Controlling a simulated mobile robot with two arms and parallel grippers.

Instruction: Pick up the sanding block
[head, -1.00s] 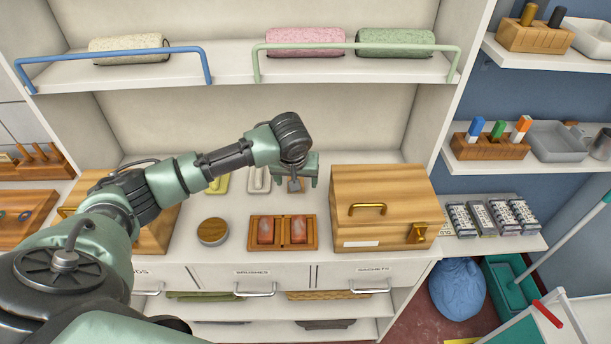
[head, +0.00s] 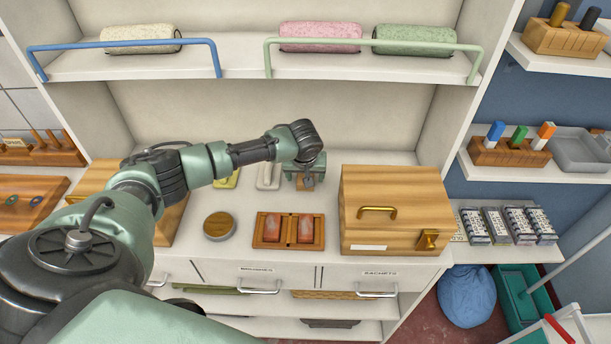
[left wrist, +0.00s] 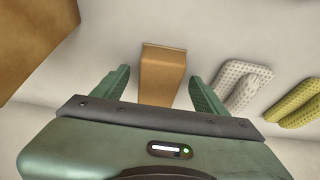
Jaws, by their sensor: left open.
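The sanding block, a tan-brown block (left wrist: 163,78), lies on the white counter. In the left wrist view it stands between the two green fingers of my left gripper (left wrist: 160,82), with a gap on each side. In the head view my left gripper (head: 304,178) is over the back of the counter. It hides most of the block, and only a small brown part of the block (head: 305,187) shows below it. The left gripper is open and holds nothing. My right gripper is in neither view.
A white textured pad (left wrist: 241,86) and a yellow pad (left wrist: 297,104) lie beside the block. A wooden box with brass handle (head: 395,212) stands to the right. A wooden tray with two reddish bars (head: 288,246) and a round wooden-topped item (head: 219,226) lie in front.

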